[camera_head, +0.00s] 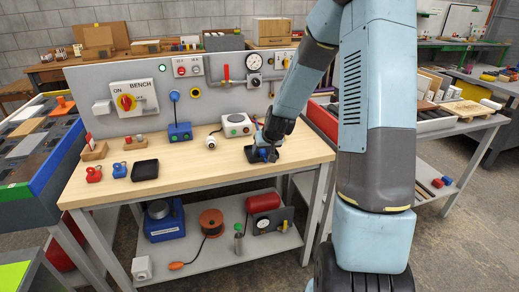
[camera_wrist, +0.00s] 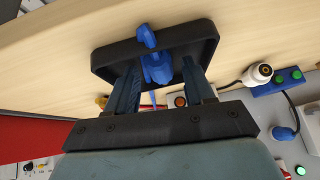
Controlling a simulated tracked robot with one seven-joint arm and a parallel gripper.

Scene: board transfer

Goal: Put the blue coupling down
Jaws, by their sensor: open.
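The blue coupling (camera_wrist: 156,68) is in a shallow black tray (camera_wrist: 103,57) in the wrist view, with one end towards the tray's far rim. My gripper (camera_wrist: 161,72) is open, with a finger on each side of the coupling and gaps between. In the head view my gripper (camera_head: 262,148) is low over the right part of the wooden bench. The coupling (camera_head: 262,154) shows there only as a small blue patch, and the gripper partly hides the tray (camera_head: 250,155).
A second black tray (camera_head: 145,170), a blue padlock-like piece (camera_head: 119,171) and a red one (camera_head: 94,174) are on the bench's left. A white box with a dial (camera_head: 237,125) and a blue box (camera_head: 180,132) stand behind. The middle front is clear.

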